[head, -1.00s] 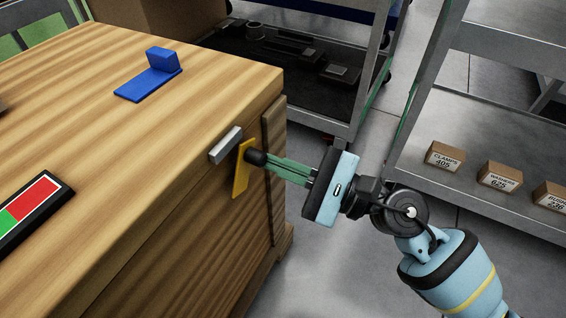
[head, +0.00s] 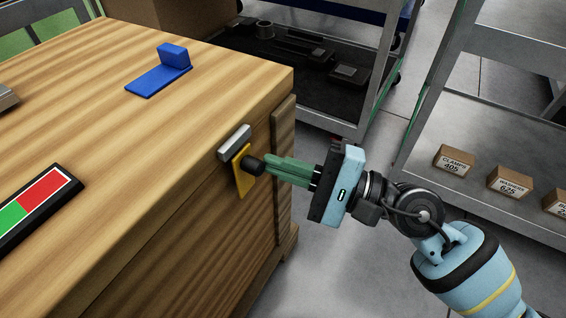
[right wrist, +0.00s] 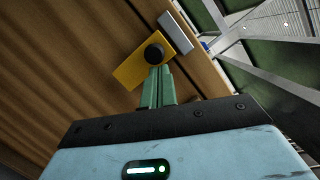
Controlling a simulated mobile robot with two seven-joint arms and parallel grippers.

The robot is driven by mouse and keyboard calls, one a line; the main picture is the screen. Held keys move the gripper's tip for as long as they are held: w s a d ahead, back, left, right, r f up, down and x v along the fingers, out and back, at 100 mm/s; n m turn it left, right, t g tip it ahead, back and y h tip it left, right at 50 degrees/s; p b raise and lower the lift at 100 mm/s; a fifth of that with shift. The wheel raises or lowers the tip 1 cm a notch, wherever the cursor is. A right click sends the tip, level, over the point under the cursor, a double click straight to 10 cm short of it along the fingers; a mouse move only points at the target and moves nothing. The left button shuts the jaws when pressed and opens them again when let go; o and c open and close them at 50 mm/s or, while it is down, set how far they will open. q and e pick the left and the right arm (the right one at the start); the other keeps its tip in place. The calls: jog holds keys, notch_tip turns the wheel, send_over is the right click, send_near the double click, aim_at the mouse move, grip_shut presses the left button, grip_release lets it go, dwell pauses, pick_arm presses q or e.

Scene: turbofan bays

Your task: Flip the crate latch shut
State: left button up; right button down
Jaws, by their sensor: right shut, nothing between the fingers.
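The wooden crate (head: 130,130) fills the left of the head view. Its yellow latch (head: 241,180) hangs on the crate's side, just below a grey metal catch (head: 235,142) near the top edge. A dark round knob (head: 252,165) stands out from the latch. My right gripper (head: 266,166) is shut, with its green fingertips at the knob. The right wrist view shows the yellow latch (right wrist: 130,72), the knob (right wrist: 154,52) and the grey catch (right wrist: 176,32), with the fingertips (right wrist: 159,70) right against or just beside the knob. My left gripper is not in view.
A blue bracket (head: 160,78) and a red and green panel (head: 35,208) lie on the crate top. A grey shelf cart (head: 440,200) with small labelled boxes (head: 454,160) stands at the right. A dark shelf (head: 300,75) with parts stands behind. Grey floor lies between.

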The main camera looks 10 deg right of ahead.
jog(key=shift+d, duration=0.1)
jog(key=v, duration=0.7)
jog(key=shift+s+d+b, duration=0.2)
jog(key=shift+d+b, duration=0.1)
jog(key=shift+b, duration=0.1)
dwell(0.4)
